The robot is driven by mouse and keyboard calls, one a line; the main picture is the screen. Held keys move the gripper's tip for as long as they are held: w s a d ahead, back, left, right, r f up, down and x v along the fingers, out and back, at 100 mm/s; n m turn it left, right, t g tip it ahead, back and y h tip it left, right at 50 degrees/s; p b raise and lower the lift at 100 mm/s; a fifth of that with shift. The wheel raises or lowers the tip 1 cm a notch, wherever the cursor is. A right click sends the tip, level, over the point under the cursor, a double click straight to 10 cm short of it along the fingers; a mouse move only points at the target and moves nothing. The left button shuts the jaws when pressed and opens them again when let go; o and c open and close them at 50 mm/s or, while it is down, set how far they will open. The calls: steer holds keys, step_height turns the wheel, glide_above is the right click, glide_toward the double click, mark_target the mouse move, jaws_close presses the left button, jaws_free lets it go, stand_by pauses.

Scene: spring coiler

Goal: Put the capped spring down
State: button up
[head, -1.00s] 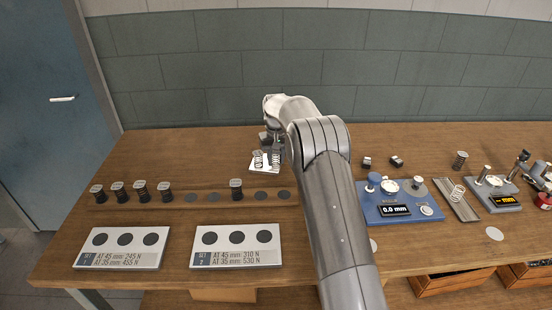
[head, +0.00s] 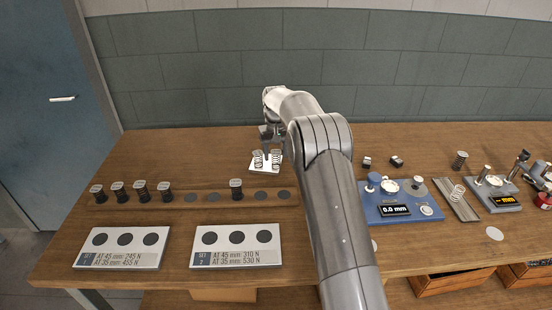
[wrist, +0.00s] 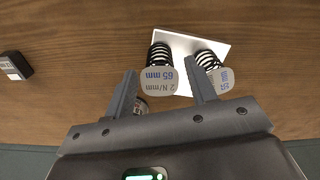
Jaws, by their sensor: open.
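Two capped springs stand on a small white card (head: 264,168) at the back of the table. The right one (head: 276,157) has a pale cap reading "2 N/mm 65 mm" in the wrist view (wrist: 158,81). The left one (head: 257,158) shows at the right in the wrist view (wrist: 222,78). My gripper (wrist: 160,68) is open, and the 65 mm cap shows between its fingers. The right finger lies between the two caps in the picture. Any contact cannot be told. My gripper also shows in the head view (head: 267,141), partly hidden by my arm.
Two set boards (head: 125,262) (head: 237,260) lie nearer. A blue gauge (head: 385,208) is right of my arm. A dark block (wrist: 14,65) lies aside.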

mark_target(276, 152)
step_height(276, 152, up, 10)
steer(key=shift+f, duration=0.2)
steer(key=s+d+r+m+t, duration=0.15)
steer(key=s+d+r, duration=0.25)
steer(key=s+r, duration=0.6)
steer(key=s+d+r+t, duration=0.25)
steer(key=s+r, duration=0.35)
steer(key=s, duration=0.7)
steer(key=s+d+f, duration=0.1)
steer(key=s+f, duration=0.1)
steer(key=s, duration=0.6)
steer(key=s+d+f+t, duration=0.1)
steer(key=s+f, duration=0.2)
steer(key=s, duration=0.6)
steer(key=s+d+f+m, duration=0.1)
steer(key=s+d+f, duration=0.1)
steer(key=s, duration=0.6)
steer(key=shift+s+f+t, duration=0.3)
steer(key=shift+s+f, duration=0.05)
steer(key=shift+f, duration=0.1)
steer(key=shift+o, duration=0.6)
